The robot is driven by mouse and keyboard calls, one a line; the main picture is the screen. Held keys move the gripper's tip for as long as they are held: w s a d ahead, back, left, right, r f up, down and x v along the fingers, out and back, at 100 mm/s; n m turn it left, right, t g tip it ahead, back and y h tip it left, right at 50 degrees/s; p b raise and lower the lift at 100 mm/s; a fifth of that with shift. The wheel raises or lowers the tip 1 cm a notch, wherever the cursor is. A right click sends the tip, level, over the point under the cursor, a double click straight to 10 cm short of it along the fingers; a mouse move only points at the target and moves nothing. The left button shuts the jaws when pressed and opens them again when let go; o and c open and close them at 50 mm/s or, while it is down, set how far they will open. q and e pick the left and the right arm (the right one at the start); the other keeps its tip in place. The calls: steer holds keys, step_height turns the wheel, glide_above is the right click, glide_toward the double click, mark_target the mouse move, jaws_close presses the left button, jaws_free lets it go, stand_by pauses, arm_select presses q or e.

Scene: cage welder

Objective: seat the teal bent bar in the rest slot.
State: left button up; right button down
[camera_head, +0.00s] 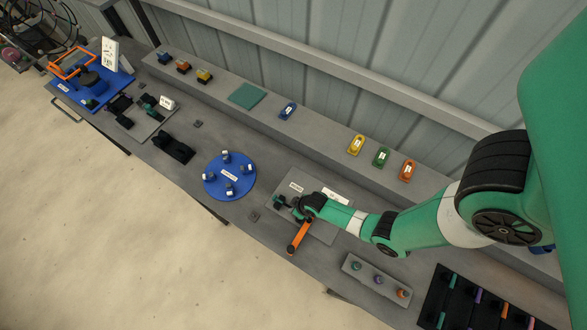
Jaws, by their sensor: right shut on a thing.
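My right gripper (301,209) is at the grey fixture plate (320,226), its fingers largely hidden by my wrist. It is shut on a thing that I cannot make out. An orange bar (298,238) sticks out below it, over the plate's near edge; whether this is held is unclear. Small dark green and black parts (281,201) stand just left of the gripper. A black rack (468,305) at the bottom right shows teal (453,281), purple, orange and pink pieces. I cannot tell whether the teal one is the bent bar, nor which slot is the rest slot. My left gripper is out of view.
A blue round table (229,190) with several small blocks lies left of the gripper. A grey strip (376,281) with three coloured knobs lies between gripper and rack. Yellow, green (381,157) and orange objects stand on the back ledge. Another fixture (145,118) is at far left.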

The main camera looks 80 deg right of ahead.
steer(key=shift+f, duration=0.15)
steer(key=shift+f, duration=0.35)
steer(key=c, duration=0.8)
jaws_free()
steer(key=shift+c, duration=0.2)
steer(key=p+v, duration=0.4)
steer(key=v, duration=0.7)
steer(key=shift+r+p, duration=0.3)
steer(key=shift+p, duration=0.1)
